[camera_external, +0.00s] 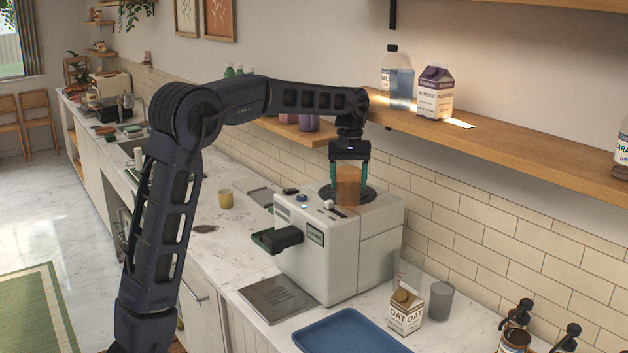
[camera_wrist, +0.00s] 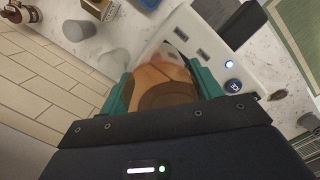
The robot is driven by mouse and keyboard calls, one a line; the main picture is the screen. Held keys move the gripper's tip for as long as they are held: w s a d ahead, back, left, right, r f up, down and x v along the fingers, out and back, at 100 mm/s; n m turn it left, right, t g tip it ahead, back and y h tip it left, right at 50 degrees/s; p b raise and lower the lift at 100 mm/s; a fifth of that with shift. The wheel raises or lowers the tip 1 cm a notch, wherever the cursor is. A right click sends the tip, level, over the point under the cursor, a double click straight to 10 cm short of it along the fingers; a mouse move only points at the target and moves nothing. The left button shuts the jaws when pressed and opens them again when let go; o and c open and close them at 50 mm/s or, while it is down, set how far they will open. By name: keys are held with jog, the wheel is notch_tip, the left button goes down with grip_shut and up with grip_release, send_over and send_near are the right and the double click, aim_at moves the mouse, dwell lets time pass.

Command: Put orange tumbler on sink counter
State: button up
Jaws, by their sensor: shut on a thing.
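The orange tumbler (camera_external: 347,187) is see-through and upright at the top of the white coffee machine (camera_external: 338,249). My gripper (camera_external: 348,170) reaches down from above with its green fingers on either side of the tumbler, shut on it. In the wrist view the tumbler (camera_wrist: 163,84) sits between the two green fingers. I cannot tell whether its base touches the machine top. The sink counter (camera_external: 130,146) runs along the wall at the far left, with a faucet and sink partly hidden behind my arm.
A wooden shelf (camera_external: 500,142) with an almond carton (camera_external: 434,92) and bottles is close behind my gripper. An oat carton (camera_external: 405,309), a grey cup (camera_external: 440,300) and a blue tray (camera_external: 348,334) are in front.

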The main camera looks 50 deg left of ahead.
jog(key=w+a+f+n+t, duration=0.1)
jog(key=a+n, duration=0.6)
jog(key=a, duration=0.7)
jog(key=w+a+f+n, duration=0.15)
jog(key=a+n, duration=0.45)
jog(key=a, duration=0.8)
jog(key=s+a+f+n, duration=0.1)
jog(key=a+f+n, duration=0.3)
jog(key=a, duration=0.5)
jog(key=s+a+f+n+t+y, duration=0.1)
jog(key=s+a+n, duration=0.1)
jog(key=a+n, duration=0.55)
jog(key=s+a+f+n, duration=0.1)
jog(key=a+f+n, duration=0.2)
jog(key=a, duration=0.8)
jog(key=shift+n, duration=0.25)
jog(key=shift+s+a+f, duration=0.1)
jog(key=shift+a+f, duration=0.1)
jog(key=shift+f, duration=4.9)
jog(key=shift+s+a+f, duration=0.1)
jog(key=shift+a+f, duration=0.05)
jog(key=shift+f, duration=4.95)
jog(key=shift+f, duration=0.1)
jog(key=o, duration=1.1)
